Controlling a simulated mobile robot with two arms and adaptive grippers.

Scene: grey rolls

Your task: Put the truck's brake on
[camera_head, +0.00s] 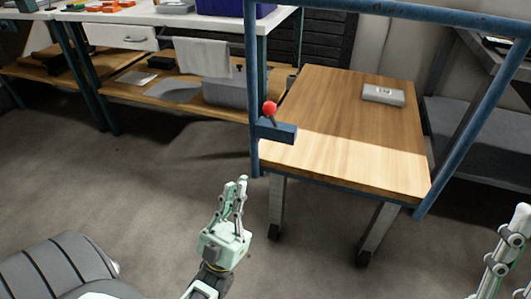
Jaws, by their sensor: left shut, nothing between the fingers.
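The truck has a wooden deck (345,125) and a blue tube frame. On its left post, a blue bracket (280,131) carries a short lever with a red ball knob (270,108). The lever stands nearly upright, tilted slightly left at the top. My left gripper (240,184) is shut and empty. It points up in the picture, below and left of the bracket, apart from the lever.
A workbench (160,18) with a hanging cloth (202,57) and a lower shelf stands behind at the left. A grey shelf (475,135) is at the right. The floor (130,190) left of the truck is clear.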

